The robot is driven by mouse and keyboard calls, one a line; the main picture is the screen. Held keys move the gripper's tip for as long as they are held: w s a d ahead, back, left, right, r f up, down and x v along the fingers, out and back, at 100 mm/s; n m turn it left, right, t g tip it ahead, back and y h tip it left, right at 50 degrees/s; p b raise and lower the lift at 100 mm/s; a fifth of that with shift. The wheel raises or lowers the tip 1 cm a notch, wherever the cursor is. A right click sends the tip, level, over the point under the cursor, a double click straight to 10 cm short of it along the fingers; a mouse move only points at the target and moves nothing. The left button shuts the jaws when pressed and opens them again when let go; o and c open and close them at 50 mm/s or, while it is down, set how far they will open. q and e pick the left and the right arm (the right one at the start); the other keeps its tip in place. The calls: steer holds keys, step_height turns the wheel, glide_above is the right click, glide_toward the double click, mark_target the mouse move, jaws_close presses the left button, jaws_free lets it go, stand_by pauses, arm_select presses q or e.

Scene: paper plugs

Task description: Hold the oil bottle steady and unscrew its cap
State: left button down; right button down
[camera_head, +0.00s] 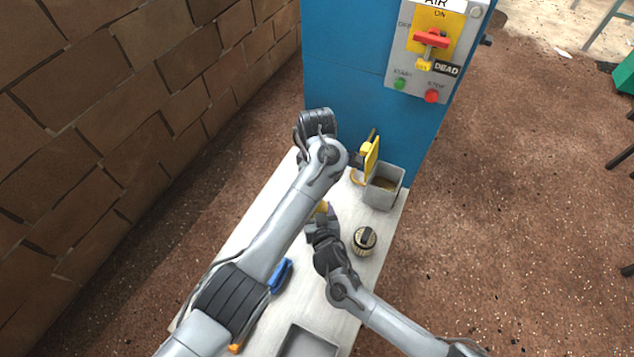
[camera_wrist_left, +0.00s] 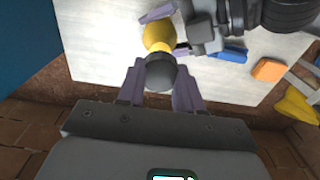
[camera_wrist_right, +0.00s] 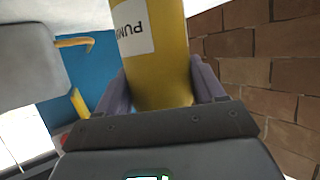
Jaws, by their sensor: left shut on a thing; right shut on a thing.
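The oil bottle is yellow with a white printed label. Its body fills the middle of the right wrist view (camera_wrist_right: 165,75). My right gripper (camera_wrist_right: 165,100) is shut around the body. In the left wrist view the bottle's rounded yellow top (camera_wrist_left: 158,36) and narrow neck show, with the dark grey cap (camera_wrist_left: 160,73) at the neck's end. My left gripper (camera_wrist_left: 160,85) is shut on that cap, a finger on each side. I cannot tell whether its thread is loose. In the head view only a yellow bit of the bottle (camera_head: 322,208) shows; my left arm hides the rest.
A pale bench (camera_head: 340,300) carries a grey box (camera_head: 383,190), a yellow-handled tool (camera_head: 370,153), a round black-topped jar (camera_head: 365,241), a blue tool (camera_head: 281,275) and a grey tray (camera_head: 307,345). A blue cabinet (camera_head: 340,60) stands behind; a brick wall (camera_head: 120,120) is at left.

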steer(key=shift+c, duration=0.2)
jaws_free()
